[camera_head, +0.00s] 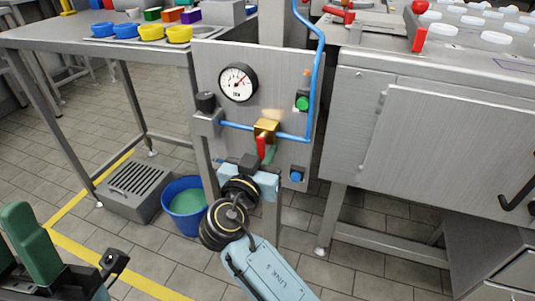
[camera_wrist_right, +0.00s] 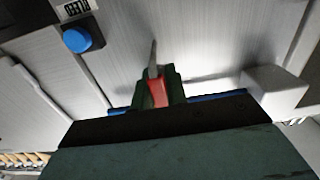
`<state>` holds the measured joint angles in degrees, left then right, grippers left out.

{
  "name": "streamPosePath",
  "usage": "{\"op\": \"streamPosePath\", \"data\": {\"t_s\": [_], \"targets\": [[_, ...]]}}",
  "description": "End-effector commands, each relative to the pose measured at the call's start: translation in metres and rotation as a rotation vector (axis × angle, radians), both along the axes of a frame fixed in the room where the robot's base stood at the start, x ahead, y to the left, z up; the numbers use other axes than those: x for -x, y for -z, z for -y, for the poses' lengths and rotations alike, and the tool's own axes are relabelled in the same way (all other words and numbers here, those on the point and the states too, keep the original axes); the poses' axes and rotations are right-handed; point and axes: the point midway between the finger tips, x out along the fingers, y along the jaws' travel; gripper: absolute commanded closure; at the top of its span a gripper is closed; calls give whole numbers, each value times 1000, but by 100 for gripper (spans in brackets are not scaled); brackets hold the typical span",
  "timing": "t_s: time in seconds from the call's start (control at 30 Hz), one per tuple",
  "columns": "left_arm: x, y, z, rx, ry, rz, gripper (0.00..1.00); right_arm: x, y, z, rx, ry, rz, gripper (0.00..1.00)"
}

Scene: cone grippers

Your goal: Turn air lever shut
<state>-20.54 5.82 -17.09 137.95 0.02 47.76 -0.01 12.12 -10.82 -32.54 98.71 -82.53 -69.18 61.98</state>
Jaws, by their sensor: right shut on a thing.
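The air lever (camera_head: 262,145) is a red handle hanging down below a brass valve body (camera_head: 266,127) on the blue air pipe. My right gripper (camera_head: 266,155) comes up from below and is shut on the red handle. In the right wrist view the red lever (camera_wrist_right: 158,92) sits between the dark green fingers (camera_wrist_right: 159,98), with a thin grey part sticking out beyond them. The fingers hide part of the handle. My left gripper (camera_head: 32,245) shows only partly at the lower left, away from the panel, its opening unclear.
The metal panel (camera_head: 208,70) also carries a round gauge (camera_head: 238,82), a green button (camera_head: 302,102) and a blue button (camera_head: 296,175). The blue pipe (camera_head: 321,60) runs up at the right. A blue bucket (camera_head: 184,205) stands on the floor at left. A steel cabinet (camera_head: 440,140) stands right.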

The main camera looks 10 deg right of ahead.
Motion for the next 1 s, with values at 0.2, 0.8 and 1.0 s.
{"op": "streamPosePath", "data": {"t_s": [0.2,0.8,1.0], "targets": [[0,0,0,1,0,2,64,-1,-2,-2,-31,-1,23,100],[0,0,0,1,1,2,64,-1,-1,-2,-35,-1,26,64],[0,0,0,1,0,2,64,-1,-1,-2,-33,0,24,64]]}}
